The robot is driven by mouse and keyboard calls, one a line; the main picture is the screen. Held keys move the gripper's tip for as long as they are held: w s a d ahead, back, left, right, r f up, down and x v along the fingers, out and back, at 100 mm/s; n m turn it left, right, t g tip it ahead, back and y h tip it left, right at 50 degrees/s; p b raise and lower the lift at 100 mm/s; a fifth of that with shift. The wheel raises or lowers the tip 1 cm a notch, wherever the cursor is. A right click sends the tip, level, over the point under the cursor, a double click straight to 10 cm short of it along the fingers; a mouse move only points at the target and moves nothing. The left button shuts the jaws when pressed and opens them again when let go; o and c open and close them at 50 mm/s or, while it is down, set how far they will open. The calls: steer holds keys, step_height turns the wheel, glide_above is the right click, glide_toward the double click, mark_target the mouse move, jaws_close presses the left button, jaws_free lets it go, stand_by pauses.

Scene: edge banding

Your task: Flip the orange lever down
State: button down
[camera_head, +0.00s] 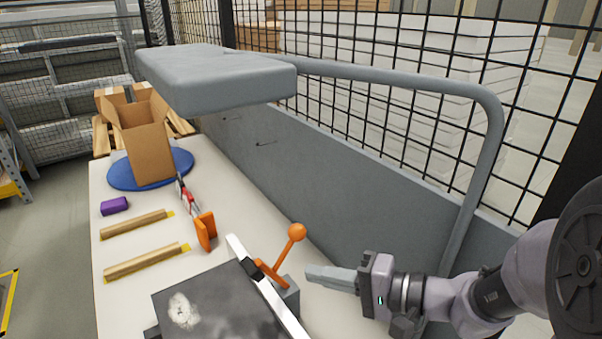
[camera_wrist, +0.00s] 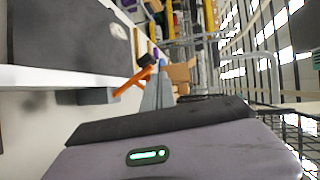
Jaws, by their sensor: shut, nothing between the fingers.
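The orange lever (camera_head: 284,254) stands tilted up on a grey block at the right side of the dark panel (camera_head: 217,303), with its ball knob at the upper end. My gripper (camera_head: 309,276) is shut and empty, just right of the lever and below its knob. It looks apart from the lever in the head view. In the wrist view the lever (camera_wrist: 133,80) shows left of the shut fingers (camera_wrist: 157,92), with its upper end near or behind the fingertips. I cannot tell there whether they touch.
A white bar (camera_head: 265,287) runs along the panel's edge. A grey wall (camera_head: 330,180) and a bent grey tube (camera_head: 491,150) stand behind my arm.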

steer(key=w+d+f+m+t+h, duration=0.1)
steer(key=w+d+m+t, duration=0.1)
steer(key=w+d+t, duration=0.3)
steer(key=shift+w+d+f+m+t, duration=0.2)
steer(key=shift+w+d+m+t, duration=0.2)
steer(key=shift+w+d, duration=0.65)
steer(key=shift+s+d, duration=0.15)
steer(key=shift+s, duration=0.05)
steer(key=x, duration=1)
steer(key=shift+f, duration=0.15)
